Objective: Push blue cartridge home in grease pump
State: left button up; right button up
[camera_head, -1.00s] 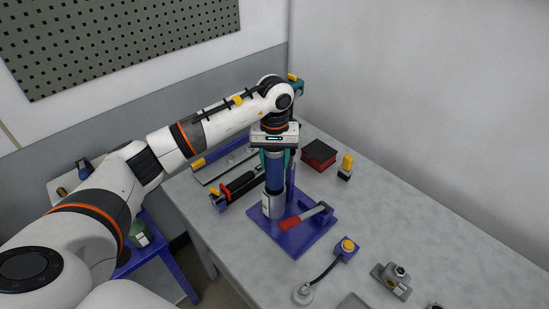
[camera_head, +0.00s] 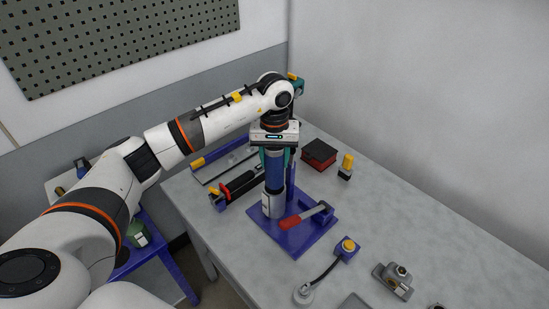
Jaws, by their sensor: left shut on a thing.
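The blue cartridge (camera_head: 274,172) stands upright, its lower end in the silver collar of the grease pump (camera_head: 272,204). The pump stands on a purple base plate (camera_head: 295,243) with a purple post behind and a red-handled lever (camera_head: 304,216) in front. My left gripper (camera_head: 275,152) points straight down at the top of the cartridge and is shut on it, its teal fingers along the sides. The cartridge's top is hidden by the gripper. How deep the cartridge sits inside the collar is hidden. My right gripper is not in view.
A red and black box (camera_head: 319,154) and a yellow-topped bottle (camera_head: 346,167) stand behind right. A red and black tool (camera_head: 238,186) lies left of the pump. A yellow button on a blue box (camera_head: 346,249) and a metal fitting (camera_head: 393,280) are in front.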

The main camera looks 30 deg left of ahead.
aim_at(274, 180)
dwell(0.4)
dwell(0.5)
pick_arm(q)
jog(key=shift+f+b, duration=0.95)
jog(key=shift+b, duration=0.2)
jog(key=shift+f+b, duration=2.9)
jog(key=shift+f, duration=0.45)
jog(key=o, duration=1.3)
jog(key=shift+o, duration=0.3)
